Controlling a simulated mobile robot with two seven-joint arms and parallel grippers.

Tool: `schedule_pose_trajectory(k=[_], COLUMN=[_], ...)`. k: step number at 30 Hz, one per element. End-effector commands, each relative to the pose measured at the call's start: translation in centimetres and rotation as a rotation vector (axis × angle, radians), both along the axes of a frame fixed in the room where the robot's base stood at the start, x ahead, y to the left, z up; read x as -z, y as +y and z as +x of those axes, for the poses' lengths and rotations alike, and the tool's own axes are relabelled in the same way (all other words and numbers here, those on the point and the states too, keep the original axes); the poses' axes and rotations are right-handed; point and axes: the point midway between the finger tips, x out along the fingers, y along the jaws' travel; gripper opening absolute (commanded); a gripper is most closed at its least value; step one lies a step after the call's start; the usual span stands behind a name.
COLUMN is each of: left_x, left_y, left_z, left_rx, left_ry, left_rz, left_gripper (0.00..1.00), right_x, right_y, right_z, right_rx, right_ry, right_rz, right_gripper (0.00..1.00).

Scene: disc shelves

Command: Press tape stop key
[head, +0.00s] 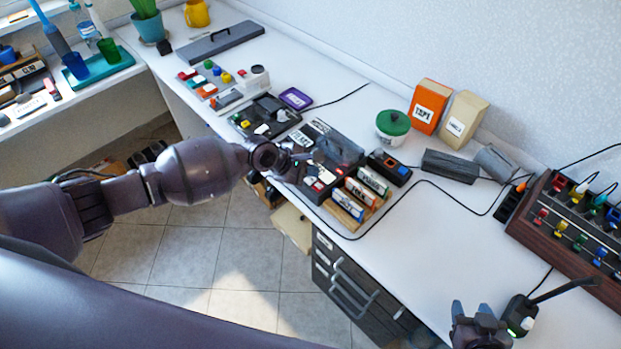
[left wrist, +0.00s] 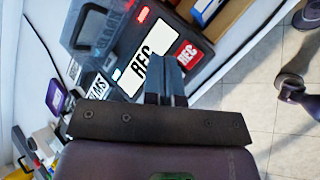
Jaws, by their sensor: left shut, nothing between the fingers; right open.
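The dark tape recorder (head: 340,150) stands on the white desk with a clear lid and a row of keys at its front edge. In the left wrist view the recorder (left wrist: 210,60) shows a large white label reading REC and a red key (left wrist: 187,54). I cannot read which key is stop. My left gripper (head: 306,158) is shut and empty at the recorder's front left, partly covering the keys. Its fingertips (left wrist: 165,60) appear over or close to the key row; contact cannot be told. My right gripper (head: 473,309) is open and empty at the lower right.
Labelled cassettes in a wooden tray (head: 348,203) stand right of the recorder. A dark device with buttons (head: 262,118) is left of it. A black cable (head: 432,184) crosses the desk. A mixer (head: 570,230) and a green-lidded jar (head: 392,126) stand further right.

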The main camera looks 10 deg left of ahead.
Motion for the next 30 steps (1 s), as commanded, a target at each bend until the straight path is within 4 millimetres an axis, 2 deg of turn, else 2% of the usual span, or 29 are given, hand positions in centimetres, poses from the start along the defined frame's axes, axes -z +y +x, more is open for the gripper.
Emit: schedule_pose_trajectory(k=[8, 30], left_x=[0.0, 0.0], left_y=[0.0, 0.0], left_z=[0.0, 0.0], left_rx=[0.0, 0.0], left_ry=[0.0, 0.0], left_rz=[0.0, 0.0], left_gripper=[0.0, 0.0], right_x=[0.3, -0.4], right_y=[-0.1, 0.2], right_z=[-0.3, 0.7], right_rx=[0.002, -0.002], right_ry=[0.008, -0.015], right_rz=[0.0, 0.002], right_gripper=[0.48, 0.48])
